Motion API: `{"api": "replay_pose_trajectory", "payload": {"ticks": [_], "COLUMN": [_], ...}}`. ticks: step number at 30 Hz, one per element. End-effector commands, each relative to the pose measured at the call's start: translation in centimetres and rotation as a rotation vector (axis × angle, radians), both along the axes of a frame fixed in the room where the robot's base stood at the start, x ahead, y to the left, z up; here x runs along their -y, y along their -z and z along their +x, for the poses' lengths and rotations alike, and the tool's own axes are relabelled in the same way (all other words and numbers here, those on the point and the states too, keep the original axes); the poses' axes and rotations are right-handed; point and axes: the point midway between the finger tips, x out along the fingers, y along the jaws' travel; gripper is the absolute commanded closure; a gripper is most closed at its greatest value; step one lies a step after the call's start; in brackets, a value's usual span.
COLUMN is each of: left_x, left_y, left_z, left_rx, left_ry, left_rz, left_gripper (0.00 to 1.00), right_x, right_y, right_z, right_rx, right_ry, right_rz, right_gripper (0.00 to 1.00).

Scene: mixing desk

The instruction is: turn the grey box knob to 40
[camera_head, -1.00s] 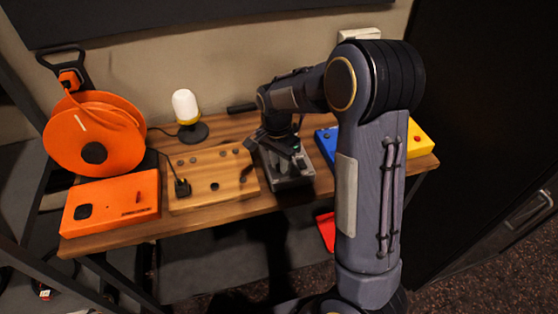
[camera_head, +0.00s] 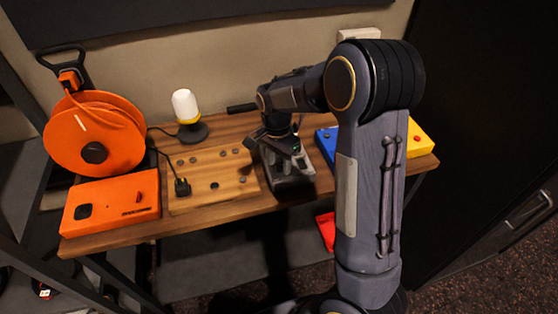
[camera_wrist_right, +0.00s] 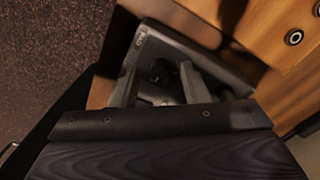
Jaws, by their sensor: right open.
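The grey box (camera_head: 290,183) stands on the wooden desk, right of the wooden board, partly covered by my right gripper (camera_head: 283,163). In the right wrist view the grey box (camera_wrist_right: 205,58) lies beneath the gripper (camera_wrist_right: 158,82), with a small pale marking near its corner. A dark round knob (camera_wrist_right: 160,72) shows between the two spread fingers, which are open around it. Whether they touch it I cannot tell. The knob's pointer and scale are too dark to read. My left gripper is not in view.
A wooden board (camera_head: 215,165) with sockets and a plug is left of the grey box. An orange box (camera_head: 112,205), an orange cable reel (camera_head: 75,135) and a lamp (camera_head: 185,105) stand farther left. Blue (camera_head: 326,141) and yellow (camera_head: 420,142) boxes are to the right, partly behind my arm.

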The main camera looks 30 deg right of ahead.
Motion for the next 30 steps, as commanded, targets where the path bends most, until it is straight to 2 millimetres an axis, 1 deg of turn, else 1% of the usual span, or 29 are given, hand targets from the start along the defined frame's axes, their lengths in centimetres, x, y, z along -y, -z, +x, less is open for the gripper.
{"api": "replay_pose_trajectory", "payload": {"ticks": [4,9,12,15,20,30], "left_x": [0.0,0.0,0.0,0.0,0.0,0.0], "left_y": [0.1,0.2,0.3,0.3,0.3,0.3], "left_z": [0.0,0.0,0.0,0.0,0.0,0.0], "left_rx": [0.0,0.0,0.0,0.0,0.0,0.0], "left_ry": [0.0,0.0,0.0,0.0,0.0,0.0], "left_rz": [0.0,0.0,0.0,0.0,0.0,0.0], "left_gripper": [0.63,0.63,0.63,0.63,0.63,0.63], "right_x": [0.0,-0.1,-0.1,-0.1,-0.1,-0.1], "right_y": [-1.6,-4.6,-6.1,-7.1,-7.7,-7.7], "right_z": [0.2,0.3,0.4,0.4,0.4,0.4], "right_rx": [0.005,0.007,0.005,0.005,0.002,0.002], "right_ry": [-0.001,0.0,0.0,0.0,0.0,0.0], "right_rz": [0.0,0.0,0.0,0.0,0.0,0.0], "right_gripper": [0.59,0.59,0.59,0.59,0.59,0.59]}}
